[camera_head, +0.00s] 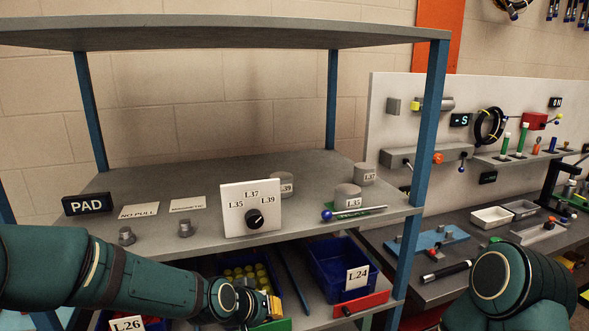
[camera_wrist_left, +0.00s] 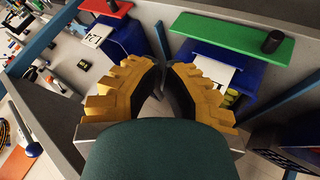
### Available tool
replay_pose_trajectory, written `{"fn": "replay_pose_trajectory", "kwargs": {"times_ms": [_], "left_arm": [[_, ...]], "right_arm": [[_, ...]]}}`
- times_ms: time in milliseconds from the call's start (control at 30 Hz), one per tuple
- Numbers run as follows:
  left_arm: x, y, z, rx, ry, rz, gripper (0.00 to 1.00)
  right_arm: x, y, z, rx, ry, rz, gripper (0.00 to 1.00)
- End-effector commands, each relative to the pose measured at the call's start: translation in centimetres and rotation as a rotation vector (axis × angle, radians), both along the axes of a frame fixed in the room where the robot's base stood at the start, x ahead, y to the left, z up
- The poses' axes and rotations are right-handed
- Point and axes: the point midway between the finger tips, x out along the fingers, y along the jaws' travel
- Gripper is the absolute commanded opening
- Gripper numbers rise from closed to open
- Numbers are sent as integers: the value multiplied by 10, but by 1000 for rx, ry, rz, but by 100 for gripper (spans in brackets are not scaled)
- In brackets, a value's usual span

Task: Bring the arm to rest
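My left arm (camera_head: 130,280) reaches in from the left, low in front of the shelf unit. Its gripper (camera_head: 268,306) is near the lower shelf, beside the bins.
The shelf unit has a blue post (camera_head: 430,120) at right. A dial panel (camera_head: 251,208) and several grey cylinders stand on its middle shelf. Below are a blue bin (camera_head: 325,270) labelled L24 and a bin with yellow pieces. A workbench (camera_head: 460,215) stands at right.

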Motion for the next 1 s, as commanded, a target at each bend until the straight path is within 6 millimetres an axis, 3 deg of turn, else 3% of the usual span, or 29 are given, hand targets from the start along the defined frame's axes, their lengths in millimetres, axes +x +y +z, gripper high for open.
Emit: {"fn": "replay_pose_trajectory", "kwargs": {"times_ms": [33, 200, 300, 400, 500, 600, 1000], "left_arm": [[-13, 5, -39, 14, 62, 5, 0], [-67, 23, -142, 53, 228, 23, 0], [-107, 32, -190, 72, 320, 29, 0], [-144, 38, -223, 86, 395, 33, 0], [-172, 42, -242, 93, 446, 33, 0], [-186, 44, -251, 98, 472, 34, 0], [-190, 45, -253, 99, 478, 34, 0]], "right_arm": [[0, 0, 0, 0, 0, 0, 47], [0, 0, 0, 0, 0, 0, 47], [0, 0, 0, 0, 0, 0, 47], [0, 0, 0, 0, 0, 0, 47], [0, 0, 0, 0, 0, 0, 47], [0, 0, 0, 0, 0, 0, 47], [0, 0, 0, 0, 0, 0, 47]]}}
